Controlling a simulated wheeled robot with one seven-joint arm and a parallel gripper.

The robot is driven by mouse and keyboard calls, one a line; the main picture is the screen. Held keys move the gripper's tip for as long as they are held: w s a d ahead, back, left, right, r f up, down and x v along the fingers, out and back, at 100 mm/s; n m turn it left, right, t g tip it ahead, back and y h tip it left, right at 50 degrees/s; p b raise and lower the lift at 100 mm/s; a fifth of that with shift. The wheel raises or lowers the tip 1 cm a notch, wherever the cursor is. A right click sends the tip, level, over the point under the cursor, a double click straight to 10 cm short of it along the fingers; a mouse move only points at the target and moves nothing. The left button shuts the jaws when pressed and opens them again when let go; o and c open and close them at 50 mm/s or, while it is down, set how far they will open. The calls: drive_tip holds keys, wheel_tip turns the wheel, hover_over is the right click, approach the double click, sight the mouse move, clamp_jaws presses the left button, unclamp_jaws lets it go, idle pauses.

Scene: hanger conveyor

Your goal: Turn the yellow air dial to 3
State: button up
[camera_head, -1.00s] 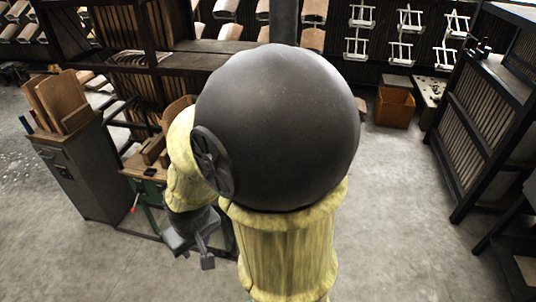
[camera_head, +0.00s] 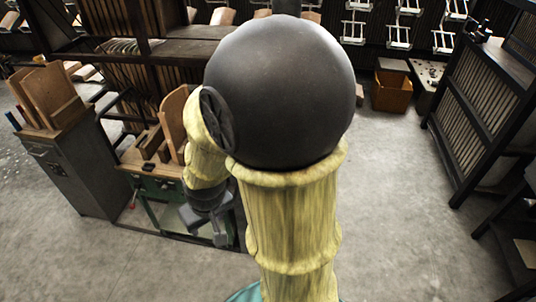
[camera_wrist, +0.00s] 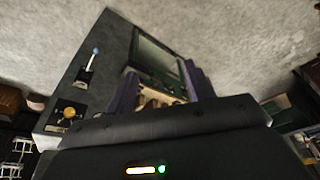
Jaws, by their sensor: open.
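In the wrist view, a yellow dial (camera_wrist: 69,112) sits on a dark panel (camera_wrist: 108,45) at the left. Its setting is too small to read. My gripper (camera_wrist: 160,90) is open and empty, with its two purple fingers apart at the picture's middle. The dial lies to the left of the fingers, outside the gap between them, and nothing shows them touching it. In the head view, my gripper (camera_head: 208,222) hangs beside the green workbench (camera_head: 158,190), and the dial cannot be made out there.
In the head view, a grey cabinet (camera_head: 85,175) holding wooden boards is left of the workbench. An orange box (camera_head: 392,91) and a dark slatted rack (camera_head: 480,110) stand right. The floor between is clear.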

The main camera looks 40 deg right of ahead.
drive_tip(key=w+d+f+n+t+h+b, duration=0.1)
drive_tip(key=w+d+f+n+h, duration=0.1)
drive_tip(key=w+d+f, duration=0.3)
drive_tip(key=w+d+f+n+t+h+b, duration=0.15)
drive_tip(key=w+f, duration=0.25)
drive_tip(key=f, duration=0.4)
drive_tip(key=d+r+n+t+h, duration=0.1)
drive_tip(key=d+n+t+h, duration=0.4)
drive_tip(key=d+n+h, duration=0.5)
drive_tip(key=shift+s+d+r+h+b, duration=0.2)
drive_tip(key=shift+d+r+h+b, duration=0.15)
drive_tip(key=shift+d+h, duration=0.6)
drive_tip(key=shift+d, duration=0.25)
drive_tip(key=p+x, duration=0.3)
drive_tip(key=x, duration=1.4)
drive_tip(key=shift+w+f+p, duration=0.15)
drive_tip(key=shift+f+p, duration=0.15)
drive_tip(key=shift+f, duration=0.05)
